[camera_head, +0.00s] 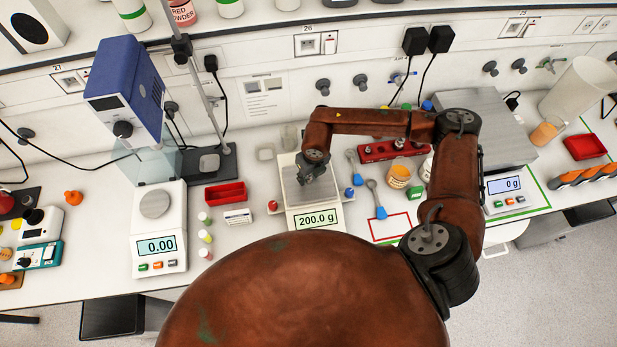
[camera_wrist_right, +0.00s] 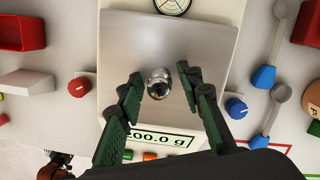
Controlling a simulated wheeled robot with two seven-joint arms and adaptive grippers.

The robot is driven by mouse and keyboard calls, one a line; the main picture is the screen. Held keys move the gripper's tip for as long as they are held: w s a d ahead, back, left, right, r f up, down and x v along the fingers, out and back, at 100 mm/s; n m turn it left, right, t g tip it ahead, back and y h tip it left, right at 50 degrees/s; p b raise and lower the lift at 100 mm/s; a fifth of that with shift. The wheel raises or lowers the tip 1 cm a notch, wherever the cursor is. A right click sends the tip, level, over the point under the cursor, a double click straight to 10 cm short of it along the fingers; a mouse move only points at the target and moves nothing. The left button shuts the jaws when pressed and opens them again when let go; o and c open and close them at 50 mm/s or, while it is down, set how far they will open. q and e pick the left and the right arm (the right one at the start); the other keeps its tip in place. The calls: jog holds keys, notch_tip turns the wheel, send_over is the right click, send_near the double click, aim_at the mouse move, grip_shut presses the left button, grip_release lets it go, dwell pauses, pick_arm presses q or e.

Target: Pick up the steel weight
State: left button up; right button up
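The steel weight (camera_wrist_right: 159,79) is a small shiny rounded piece standing on the bare steel pan (camera_wrist_right: 120,40) of a balance in the right wrist view. My right gripper (camera_wrist_right: 160,92) is open, with one dark green-padded finger on each side of the weight and gaps between. In the head view my right gripper (camera_head: 308,172) is over the pan of the balance (camera_head: 313,219), whose display reads 200.0 g. I cannot make out the weight there; the gripper covers that part of the pan.
Red knob (camera_head: 273,206) and blue knob (camera_head: 349,193) flank the balance. Blue-handled spoons (camera_head: 379,211) and a red rack (camera_head: 391,149) lie to its right. A red tray (camera_head: 225,193) and another balance (camera_head: 158,246) stand to its left. A grey-topped scale (camera_head: 503,186) is further right.

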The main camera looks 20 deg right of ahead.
grip_shut()
jog(key=shift+r, duration=0.15)
dwell(0.4)
